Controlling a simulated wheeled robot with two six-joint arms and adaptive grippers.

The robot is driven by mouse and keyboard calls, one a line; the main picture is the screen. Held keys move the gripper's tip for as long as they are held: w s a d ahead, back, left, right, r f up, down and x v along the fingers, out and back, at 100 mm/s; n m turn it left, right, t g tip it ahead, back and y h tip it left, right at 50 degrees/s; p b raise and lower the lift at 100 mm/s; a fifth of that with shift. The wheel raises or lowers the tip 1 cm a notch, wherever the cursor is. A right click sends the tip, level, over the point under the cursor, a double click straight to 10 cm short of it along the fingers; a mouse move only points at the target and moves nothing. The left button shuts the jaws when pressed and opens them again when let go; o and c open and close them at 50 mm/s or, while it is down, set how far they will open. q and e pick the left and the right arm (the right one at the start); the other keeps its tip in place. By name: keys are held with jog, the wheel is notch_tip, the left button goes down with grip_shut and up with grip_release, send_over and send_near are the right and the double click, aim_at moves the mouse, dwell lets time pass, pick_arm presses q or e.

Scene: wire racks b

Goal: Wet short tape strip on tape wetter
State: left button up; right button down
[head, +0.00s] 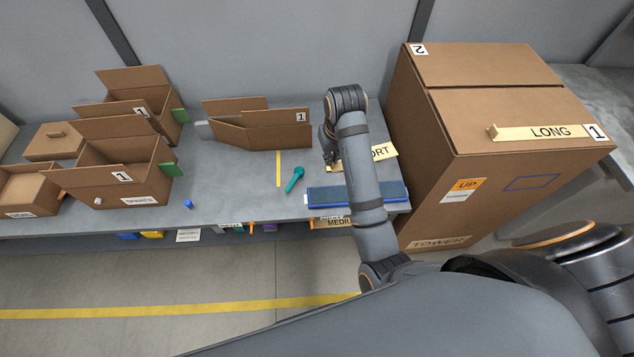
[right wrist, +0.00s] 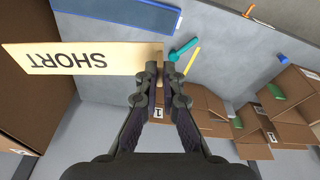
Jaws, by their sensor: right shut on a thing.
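The short tape strip (head: 383,152), cream and marked SHORT, is behind the blue tape wetter (head: 330,196) in the head view, partly hidden by my arm. My right gripper (head: 328,146) is shut on the strip's end. In the right wrist view, the gripper (right wrist: 161,72) pinches the right end of the strip (right wrist: 80,59), which extends left. The blue wetter (right wrist: 125,12) shows at the top there, apart from the strip. I cannot tell the strip's exact height over the table. My left gripper is not in view.
A large carton (head: 480,110) stands right, with a LONG strip (head: 505,133) on it. A teal tool (head: 294,178) lies left of the wetter (right wrist: 183,48). Open cartons (head: 262,130) stand left and behind. A blue item (head: 188,204) is near the table's front edge.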

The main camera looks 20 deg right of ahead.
pick_arm(q)
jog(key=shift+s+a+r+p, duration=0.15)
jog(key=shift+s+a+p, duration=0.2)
jog(key=shift+p, duration=0.1)
pick_arm(e)
jog(key=w+d+f+m, duration=0.1)
jog(key=w+f, duration=0.1)
jog(key=f, duration=0.8)
jog(key=w+d+f+m, duration=0.1)
jog(key=w+d+f, duration=0.1)
jog(key=f, duration=0.8)
jog(key=shift+w+d+f+m+h, duration=0.3)
jog(key=shift+w+f, duration=0.1)
jog(key=shift+w, duration=0.1)
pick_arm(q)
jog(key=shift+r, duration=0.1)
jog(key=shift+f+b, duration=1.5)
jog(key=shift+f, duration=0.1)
pick_arm(e)
jog(key=shift+f, duration=2.6)
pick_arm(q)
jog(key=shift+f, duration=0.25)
pick_arm(e)
jog(key=shift+f, duration=0.4)
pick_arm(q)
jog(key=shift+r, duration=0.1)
pick_arm(e)
jog(key=shift+r, duration=0.1)
